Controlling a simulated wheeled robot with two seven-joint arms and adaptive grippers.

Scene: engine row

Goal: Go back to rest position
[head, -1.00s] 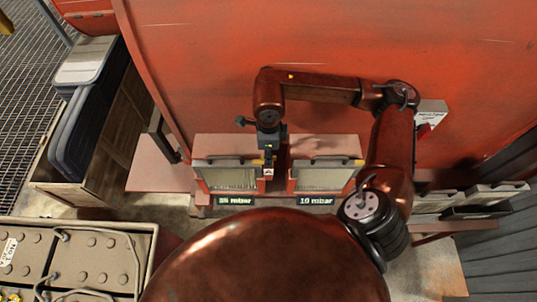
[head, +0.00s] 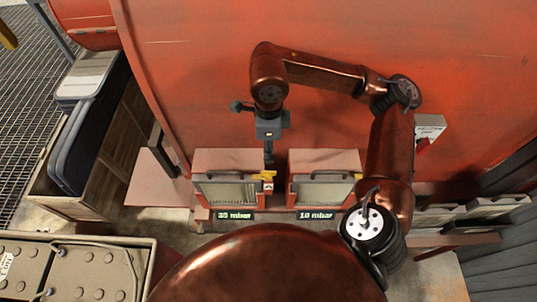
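My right arm comes in from the right and bends over to the two boxes. Its gripper (head: 268,158) points down above the gap between the left filter box (head: 228,160) and the right filter box (head: 322,162). The fingers look like one narrow dark shape, so I cannot tell whether they are open or shut. I see nothing held below them. A yellow handle (head: 263,176) sits at the left box's right edge, just below the fingertips and seemingly apart from them. Another yellow handle (head: 357,177) is at the right box's edge. My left gripper is out of view.
Displays read 35 mbar (head: 235,215) and 10 mbar (head: 315,215). A large red casing (head: 200,70) stands behind the boxes. A wooden crate (head: 118,140) with dark cases is at left, a battery-like block (head: 85,265) at lower left, and grey trays (head: 495,205) at right.

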